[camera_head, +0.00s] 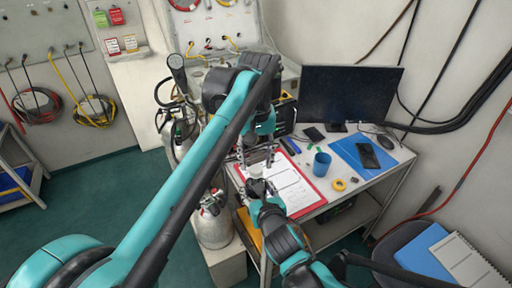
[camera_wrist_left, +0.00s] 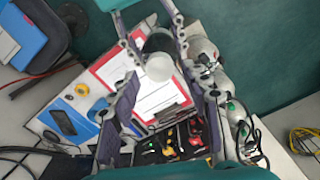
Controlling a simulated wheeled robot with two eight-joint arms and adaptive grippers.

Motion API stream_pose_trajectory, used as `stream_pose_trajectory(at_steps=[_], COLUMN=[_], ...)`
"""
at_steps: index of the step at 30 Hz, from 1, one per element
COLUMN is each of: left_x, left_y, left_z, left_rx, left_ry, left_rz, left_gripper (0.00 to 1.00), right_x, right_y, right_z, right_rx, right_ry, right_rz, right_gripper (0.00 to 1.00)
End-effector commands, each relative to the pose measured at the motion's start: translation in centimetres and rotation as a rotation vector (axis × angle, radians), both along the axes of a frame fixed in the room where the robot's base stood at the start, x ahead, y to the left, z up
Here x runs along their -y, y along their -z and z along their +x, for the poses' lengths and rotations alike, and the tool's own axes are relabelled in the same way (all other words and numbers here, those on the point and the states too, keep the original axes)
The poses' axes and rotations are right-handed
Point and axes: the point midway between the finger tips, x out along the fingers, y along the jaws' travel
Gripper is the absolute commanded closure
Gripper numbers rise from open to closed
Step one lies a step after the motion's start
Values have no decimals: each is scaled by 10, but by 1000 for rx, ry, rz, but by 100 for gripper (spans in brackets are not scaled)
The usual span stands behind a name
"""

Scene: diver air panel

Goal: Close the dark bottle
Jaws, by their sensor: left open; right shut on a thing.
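The dark bottle (camera_wrist_left: 157,42) shows in the left wrist view as a dark round body with a white round cap (camera_wrist_left: 158,68) at its near end. I cannot tell whether the cap is seated or tight. In the head view the white cap (camera_head: 254,170) shows small between my two grippers, above the desk. My left gripper (camera_head: 257,160) is open, its fingers (camera_wrist_left: 150,30) on either side of the bottle and cap, with gaps beside the cap. My right gripper (camera_head: 257,186) is below, shut on what appears to be the bottle; its contact is mostly hidden.
A red clipboard (camera_head: 313,208) with paper lies on the desk underneath. Grey gas cylinders (camera_head: 213,228) stand left of the desk.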

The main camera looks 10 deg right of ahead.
Motion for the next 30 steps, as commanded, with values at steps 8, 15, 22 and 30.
stream_pose_trajectory(at_steps=[8,15,22,30], left_x=[0,0,0,0], left_y=[20,21,21,21], left_z=[0,0,0,0], left_rx=[0,0,0,0], left_ry=[0,0,0,10], left_rz=[0,0,0,0], left_gripper=[53,53,100,100], right_x=[0,0,0,0], right_y=[0,-1,-1,-1], right_z=[0,0,0,0], right_rx=[1,1,1,1], right_ry=[0,0,-1,-1], right_rz=[0,0,0,0], right_gripper=[100,100,100,100])
